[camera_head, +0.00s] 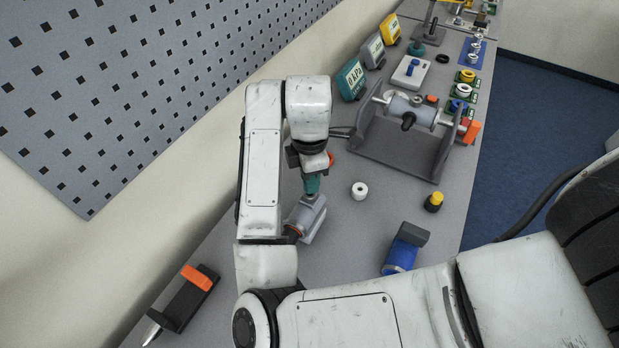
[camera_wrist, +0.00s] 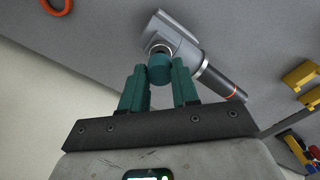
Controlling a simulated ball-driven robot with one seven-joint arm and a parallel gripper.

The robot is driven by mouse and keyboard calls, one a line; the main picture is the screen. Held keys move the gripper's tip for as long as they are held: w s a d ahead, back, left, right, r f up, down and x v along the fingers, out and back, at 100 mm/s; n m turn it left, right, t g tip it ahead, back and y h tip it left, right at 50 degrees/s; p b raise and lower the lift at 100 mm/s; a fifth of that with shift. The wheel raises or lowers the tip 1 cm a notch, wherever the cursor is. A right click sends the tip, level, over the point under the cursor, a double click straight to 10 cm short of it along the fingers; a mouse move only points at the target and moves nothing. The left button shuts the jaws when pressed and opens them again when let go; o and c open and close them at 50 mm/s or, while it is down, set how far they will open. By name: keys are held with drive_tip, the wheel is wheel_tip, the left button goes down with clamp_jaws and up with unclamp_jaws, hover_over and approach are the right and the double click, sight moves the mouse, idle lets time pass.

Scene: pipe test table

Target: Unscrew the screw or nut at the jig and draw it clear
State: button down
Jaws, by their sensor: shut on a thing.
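A grey metal fitting (camera_head: 308,214) sits on the table below my gripper, with a cylindrical arm that has an orange band near its end. In the wrist view the grey fitting (camera_wrist: 180,42) has a round port facing my gripper. A short teal cap (camera_wrist: 159,70) sits at this port, between my teal fingers. My gripper (camera_wrist: 158,78) is shut on this cap. In the head view my gripper (camera_head: 313,184) points down at the fitting's top. The cap cannot be told from the fingers there. The wrist view does not show whether the cap's thread is still engaged.
A white ring (camera_head: 359,190) and a yellow-topped black part (camera_head: 433,203) lie to the right. A blue cylinder with a grey block (camera_head: 403,250) is nearer. A grey cradle (camera_head: 390,148) with a pipe stands behind. An orange-and-black tool (camera_head: 190,295) lies front left.

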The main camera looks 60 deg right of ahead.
drive_tip(key=shift+r, duration=0.4)
drive_tip(key=shift+r, duration=0.1)
drive_tip(key=shift+r, duration=2.95)
